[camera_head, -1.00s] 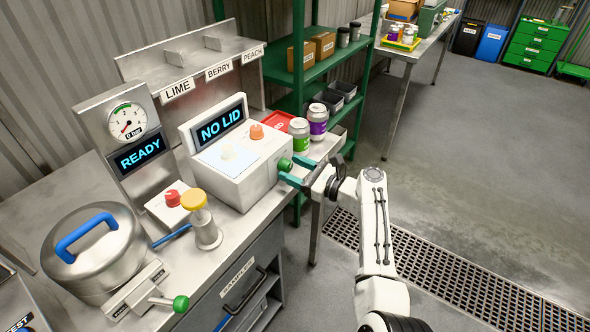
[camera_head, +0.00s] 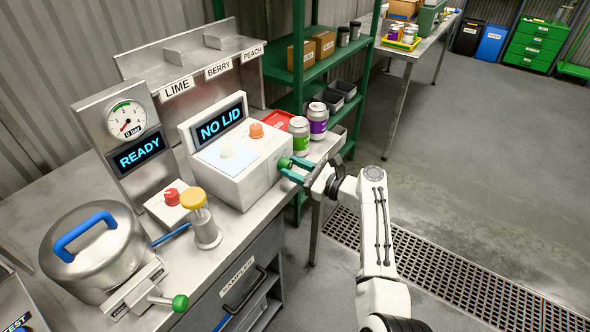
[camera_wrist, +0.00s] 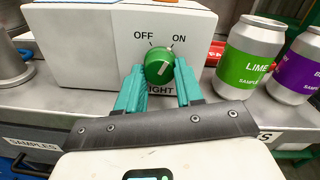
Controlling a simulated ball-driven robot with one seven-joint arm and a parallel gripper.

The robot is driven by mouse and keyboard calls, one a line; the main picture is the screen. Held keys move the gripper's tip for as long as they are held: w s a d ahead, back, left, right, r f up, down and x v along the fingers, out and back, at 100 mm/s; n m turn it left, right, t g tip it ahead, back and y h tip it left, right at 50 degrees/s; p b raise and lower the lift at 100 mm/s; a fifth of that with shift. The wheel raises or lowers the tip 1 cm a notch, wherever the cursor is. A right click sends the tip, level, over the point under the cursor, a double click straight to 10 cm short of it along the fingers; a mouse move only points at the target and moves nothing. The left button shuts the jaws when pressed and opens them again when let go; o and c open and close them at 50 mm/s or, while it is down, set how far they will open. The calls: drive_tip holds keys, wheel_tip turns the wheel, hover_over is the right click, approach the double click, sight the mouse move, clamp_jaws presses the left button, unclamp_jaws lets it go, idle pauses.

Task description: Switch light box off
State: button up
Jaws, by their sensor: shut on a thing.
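The light box (camera_head: 236,172) is a white box on the steel bench, with a pale, bright top panel and a screen reading NO LID. Its green round knob (camera_wrist: 159,68) sits on the side facing my gripper, with OFF printed at upper left, ON at upper right and a partly hidden LIGHT label below. The knob's white mark leans to the upper right, toward ON. My gripper (camera_wrist: 160,82) has its teal fingers on the left and right of the knob, shut on it. In the head view the gripper (camera_head: 292,168) reaches the box from the right.
A green LIME can (camera_wrist: 250,58) and a purple can (camera_wrist: 297,68) stand just right of the knob. A yellow-topped plunger (camera_head: 201,215), a red button box (camera_head: 166,207) and a steel pot (camera_head: 95,255) stand left of the box. A green shelf (camera_head: 300,85) rises behind.

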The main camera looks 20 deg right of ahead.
drive_tip(key=n+b, duration=0.3)
drive_tip(key=n, duration=0.3)
drive_tip(key=shift+f, duration=0.15)
drive_tip(key=n+b, duration=0.3)
drive_tip(key=n, duration=0.1)
drive_tip(key=shift+r+n+b, duration=0.2)
drive_tip(key=shift+n+b, duration=0.1)
drive_tip(key=shift+n, duration=0.1)
drive_tip(key=o, duration=1)
drive_tip(key=shift+o, duration=0.2)
drive_tip(key=v, duration=1)
drive_tip(key=shift+s+r, duration=0.2)
drive_tip(key=shift+s, duration=0.2)
drive_tip(key=shift+d, duration=0.15)
